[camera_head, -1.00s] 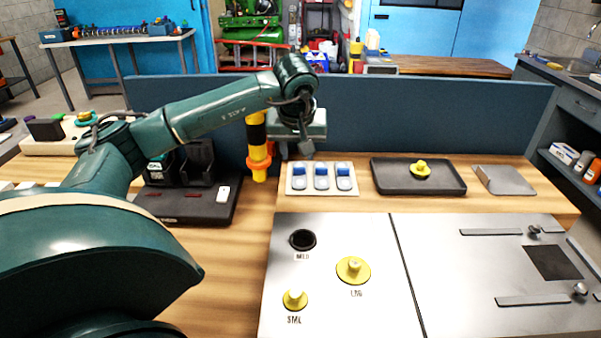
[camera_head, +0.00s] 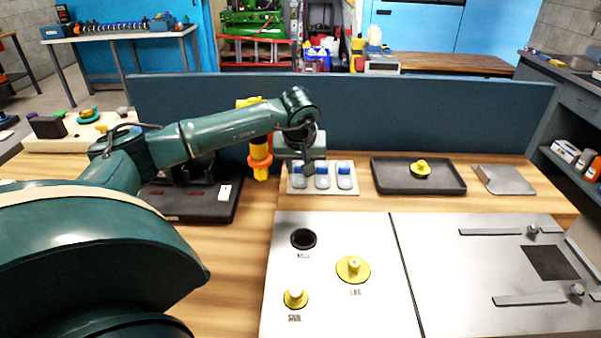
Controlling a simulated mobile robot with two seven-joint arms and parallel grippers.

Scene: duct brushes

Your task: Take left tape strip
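Three blue-and-white tape strips stand side by side on a beige board (camera_head: 325,190) at the back middle of the bench. The left tape strip (camera_head: 299,181) is partly covered at its top by my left gripper. The middle strip (camera_head: 322,182) and the right strip (camera_head: 344,182) show more clearly. My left gripper (camera_head: 308,170) points down over the top of the left and middle strips. Its fingers are small and dark here, and I cannot tell whether they are apart or touch the strip. My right gripper is not in view.
A dark tray (camera_head: 440,187) holds a yellow plug (camera_head: 421,168) to the right of the board. A metal panel (camera_head: 320,290) with yellow plugs and a dark hole lies in front. A blue divider (camera_head: 430,115) stands behind. A yellow-orange post (camera_head: 260,165) is close left of the gripper.

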